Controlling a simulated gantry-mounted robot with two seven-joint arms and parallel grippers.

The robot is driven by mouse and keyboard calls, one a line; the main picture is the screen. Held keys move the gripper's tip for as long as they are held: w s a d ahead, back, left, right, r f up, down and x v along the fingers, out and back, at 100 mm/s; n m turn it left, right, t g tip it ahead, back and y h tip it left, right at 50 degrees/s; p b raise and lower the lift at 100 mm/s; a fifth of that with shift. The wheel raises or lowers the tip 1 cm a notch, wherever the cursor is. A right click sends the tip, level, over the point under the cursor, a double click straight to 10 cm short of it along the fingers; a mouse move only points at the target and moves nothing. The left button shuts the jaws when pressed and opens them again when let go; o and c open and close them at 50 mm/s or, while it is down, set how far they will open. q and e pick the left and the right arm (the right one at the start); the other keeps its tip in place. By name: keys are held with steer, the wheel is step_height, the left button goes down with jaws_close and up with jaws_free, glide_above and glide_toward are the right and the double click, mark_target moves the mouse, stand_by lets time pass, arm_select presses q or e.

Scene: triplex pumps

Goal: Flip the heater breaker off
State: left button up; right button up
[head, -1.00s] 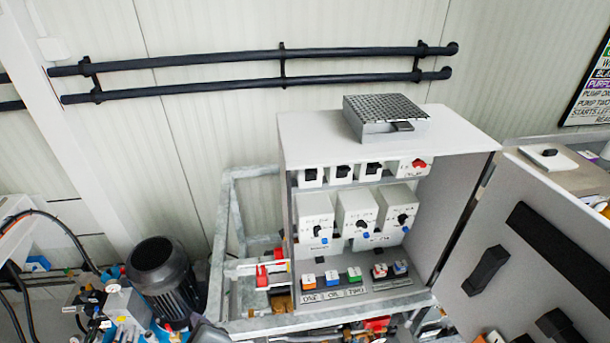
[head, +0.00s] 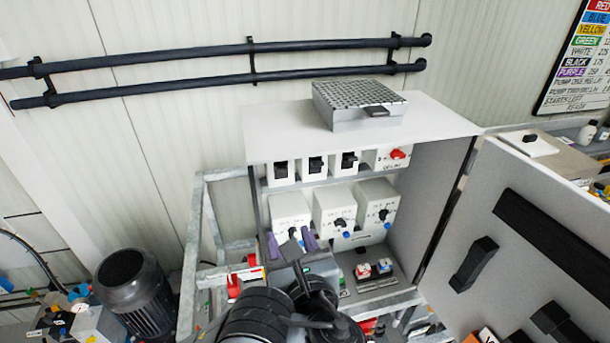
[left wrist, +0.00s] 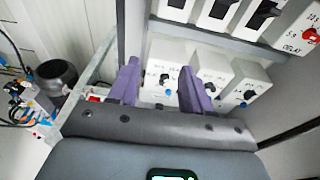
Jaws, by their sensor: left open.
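Three white breakers with black switches stand in a row on the upper shelf of the open cabinet: a left one (head: 281,172), a middle one (head: 314,167) and a right one (head: 347,163). I cannot read which is the heater breaker. They show partly at the top of the left wrist view, cut by its edge (left wrist: 217,12). My left gripper (head: 292,243) has purple fingers, open and empty. It is in front of the lower row of white boxes, below the breakers. In the left wrist view its fingertips (left wrist: 158,70) point at those boxes. My right gripper is not in view.
White boxes with black knobs (head: 334,207) fill the middle shelf. A red-knobbed delay relay (head: 393,156) stands right of the breakers. The cabinet door (head: 520,235) is open at right. A metal frame (head: 193,235) and a dark motor (head: 133,285) are at left.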

arm_select(q)
steer(key=t+b, duration=0.2)
glide_toward(282, 169)
steer(key=s, duration=0.2)
steer(key=w, duration=0.5)
steer(key=w+a+p, duration=0.1)
steer(key=w, duration=0.2)
steer(key=shift+w, duration=0.4)
steer(key=shift+w+a+f, duration=0.1)
steer(key=shift+w+a, duration=0.05)
steer(key=shift+w, duration=0.9)
jaws_close()
